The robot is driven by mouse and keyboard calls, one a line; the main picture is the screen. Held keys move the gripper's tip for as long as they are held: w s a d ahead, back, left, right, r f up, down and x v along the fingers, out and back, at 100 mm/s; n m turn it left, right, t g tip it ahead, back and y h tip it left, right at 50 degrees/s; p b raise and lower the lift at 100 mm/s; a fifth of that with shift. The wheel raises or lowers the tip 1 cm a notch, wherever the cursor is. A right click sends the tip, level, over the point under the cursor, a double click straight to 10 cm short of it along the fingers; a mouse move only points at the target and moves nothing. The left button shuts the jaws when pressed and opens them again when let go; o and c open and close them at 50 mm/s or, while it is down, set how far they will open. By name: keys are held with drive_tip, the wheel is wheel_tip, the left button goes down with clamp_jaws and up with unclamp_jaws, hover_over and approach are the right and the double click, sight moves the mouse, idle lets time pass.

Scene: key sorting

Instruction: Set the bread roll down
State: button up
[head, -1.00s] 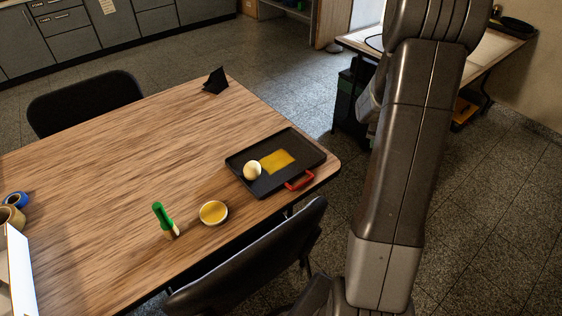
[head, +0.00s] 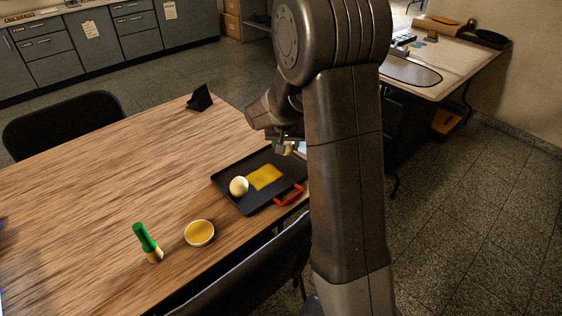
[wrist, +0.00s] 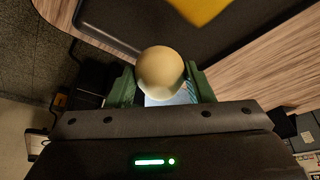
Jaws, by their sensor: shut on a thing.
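My gripper (wrist: 161,85) has green fingers shut on a pale, round bread roll (wrist: 160,70). In the head view my gripper (head: 287,148) is near the far right side of the black tray (head: 249,204), partly hidden by my arm. I cannot tell its exact height there. In the wrist view the tray (wrist: 135,20) and yellow patch (wrist: 201,8) lie beyond the held roll.
A small bowl with yellow contents (head: 199,234) and a green-handled brush (head: 146,238) are on the wooden table (head: 90,215), left of the tray. A black stand (head: 199,98) is at the far edge. Black chairs (head: 66,119) flank the table. The table's left-centre is clear.

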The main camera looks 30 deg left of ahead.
sight(286, 164)
drive_tip(key=shift+f, duration=2.4)
drive_tip(key=shift+f+b, duration=0.15)
drive_tip(key=shift+b, duration=0.25)
drive_tip(key=o, duration=0.7)
drive_tip(key=shift+r+p, duration=0.3)
drive_tip(key=v, duration=1.1)
drive_tip(key=shift+s+d+r+p, duration=0.2)
drive_tip(key=shift+r+p, duration=0.1)
drive_tip(key=shift+p, duration=0.1)
